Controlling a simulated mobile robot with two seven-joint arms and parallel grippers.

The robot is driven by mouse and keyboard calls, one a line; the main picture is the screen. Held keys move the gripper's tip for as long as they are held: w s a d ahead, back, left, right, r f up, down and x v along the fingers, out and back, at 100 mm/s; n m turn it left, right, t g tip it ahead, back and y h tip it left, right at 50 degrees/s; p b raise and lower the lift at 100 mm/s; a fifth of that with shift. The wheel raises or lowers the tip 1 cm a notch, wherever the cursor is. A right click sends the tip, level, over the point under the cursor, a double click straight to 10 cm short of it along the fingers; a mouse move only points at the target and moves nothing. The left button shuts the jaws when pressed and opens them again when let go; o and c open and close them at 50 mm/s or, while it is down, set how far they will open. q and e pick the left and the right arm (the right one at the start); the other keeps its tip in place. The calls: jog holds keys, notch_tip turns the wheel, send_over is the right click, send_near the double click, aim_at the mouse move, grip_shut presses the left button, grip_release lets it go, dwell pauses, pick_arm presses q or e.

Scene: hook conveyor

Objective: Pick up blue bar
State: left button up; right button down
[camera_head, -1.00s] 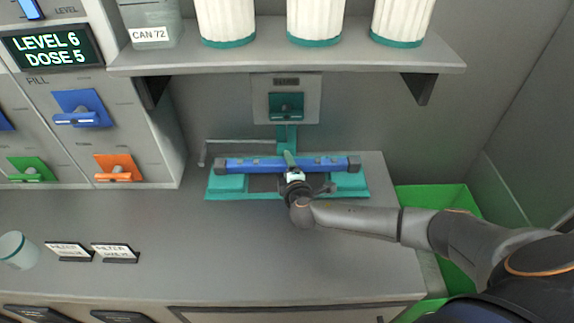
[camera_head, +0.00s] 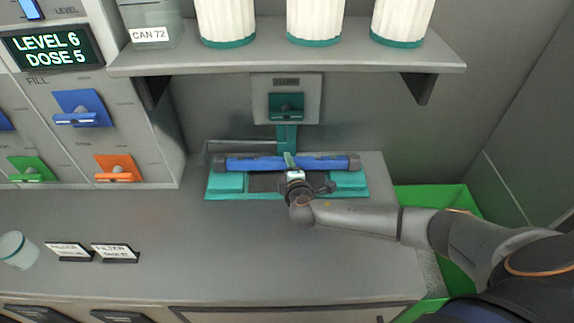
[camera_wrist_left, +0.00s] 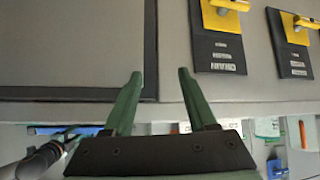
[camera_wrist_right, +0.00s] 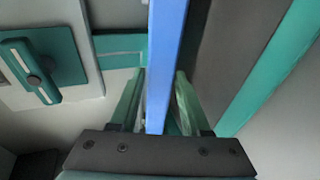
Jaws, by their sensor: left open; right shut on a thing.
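The blue bar (camera_head: 250,163) with dark grey end caps lies level across the picture, at or just above the teal cradle (camera_head: 226,183) on the counter. My right gripper (camera_head: 290,162) is shut on the middle of the bar, coming from the front. In the right wrist view the bar (camera_wrist_right: 166,50) runs between the two green fingers of that gripper (camera_wrist_right: 159,85). Whether the bar still touches the cradle cannot be told. My left gripper (camera_wrist_left: 160,73) shows only in the left wrist view, open and empty, in front of a grey panel.
A teal lever on a wall plate (camera_head: 286,83) is behind the bar. A shelf (camera_head: 300,62) with white canisters hangs above. A green bin (camera_head: 440,200) stands right of the counter. A cup (camera_head: 18,252) and labels are at front left.

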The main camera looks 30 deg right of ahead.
jog(key=shift+s+a+f, duration=0.1)
jog(key=shift+s+f, duration=0.1)
jog(key=shift+f, duration=0.05)
dwell(0.3)
jog(key=shift+r, duration=0.4)
notch_tip(320, 180, up, 3)
jog(key=shift+f, duration=0.1)
jog(key=s+a+r, duration=0.1)
jog(key=s+r, duration=0.9)
jog(key=s, duration=0.4)
jog(key=w+a+r+n+y, duration=0.1)
jog(key=w+a+r+y, duration=0.1)
jog(key=r, duration=0.6)
jog(key=w+a+r+n+y, duration=0.1)
jog(key=a+r+n+y, duration=0.1)
jog(key=a+r, duration=0.3)
notch_tip(320, 180, up, 4)
jog(key=shift+w+r+p, duration=0.25)
jog(key=shift+w+p, duration=0.15)
jog(key=shift+d, duration=0.1)
